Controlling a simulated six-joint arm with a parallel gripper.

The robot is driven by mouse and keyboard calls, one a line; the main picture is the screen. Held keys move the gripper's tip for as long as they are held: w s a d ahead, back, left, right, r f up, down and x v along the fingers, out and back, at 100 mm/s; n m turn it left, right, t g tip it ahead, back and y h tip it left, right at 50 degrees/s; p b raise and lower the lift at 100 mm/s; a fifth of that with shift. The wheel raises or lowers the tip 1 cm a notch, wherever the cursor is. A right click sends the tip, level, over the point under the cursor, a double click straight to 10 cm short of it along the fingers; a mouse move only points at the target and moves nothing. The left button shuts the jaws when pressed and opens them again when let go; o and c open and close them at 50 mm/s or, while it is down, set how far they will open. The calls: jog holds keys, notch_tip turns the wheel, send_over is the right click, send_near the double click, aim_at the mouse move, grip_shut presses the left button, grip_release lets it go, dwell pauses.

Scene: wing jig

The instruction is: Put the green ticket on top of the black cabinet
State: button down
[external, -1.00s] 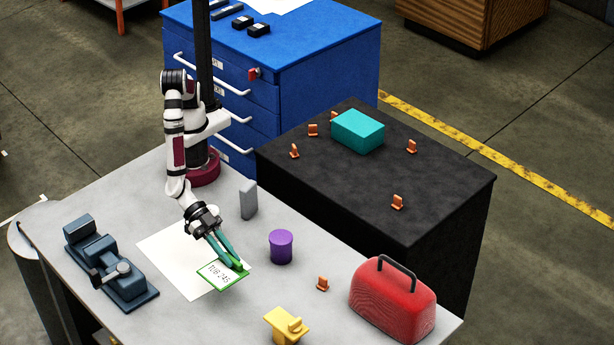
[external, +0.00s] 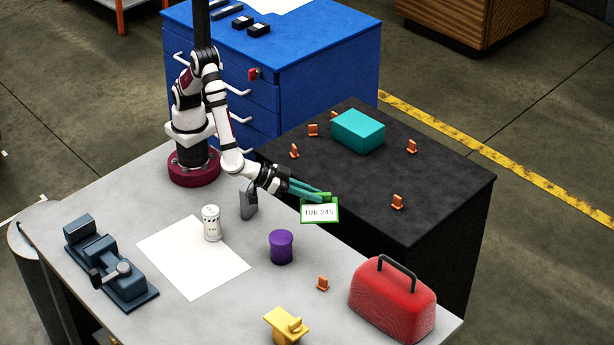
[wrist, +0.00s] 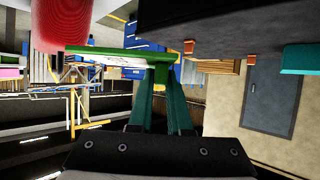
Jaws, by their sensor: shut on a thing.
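The green ticket (external: 320,211) has a white face with dark print reading like "TUR 245". My gripper (external: 318,195) is shut on its upper edge and holds it in the air, face toward the external camera, near the left front edge of the black cabinet (external: 440,200). In the wrist view the ticket (wrist: 105,54) extends left from between the green fingers (wrist: 162,70), seen nearly edge-on. The cabinet's dark top (wrist: 235,20) shows at the upper right there. From the external view I cannot tell the exact gap between ticket and cabinet.
On the cabinet stand a teal box (external: 358,131) and several orange clips (external: 397,202). The cabinet top's middle is clear. On the grey table are a white can (external: 211,223), purple cylinder (external: 281,247), grey block (external: 248,205), red case (external: 392,300), yellow part (external: 286,325) and blue vise (external: 110,265).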

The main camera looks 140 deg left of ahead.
jog(key=s+a+r+n+g+y, duration=0.1)
jog(key=s+a+n+g, duration=0.1)
jog(key=a, duration=0.4)
jog(key=s+a+r+n+g+y, duration=0.1)
jog(key=s+a+n+g, duration=0.1)
jog(key=a, duration=0.5)
send_over(362, 184)
notch_tip(362, 184, down, 7)
jog(key=shift+d+f, duration=0.1)
jog(key=shift+f, duration=0.1)
notch_tip(362, 184, down, 3)
jog(key=shift+f, duration=0.5)
jog(key=shift+f, duration=0.2)
jog(key=c, duration=0.8)
grip_release()
jog(key=shift+c, duration=0.2)
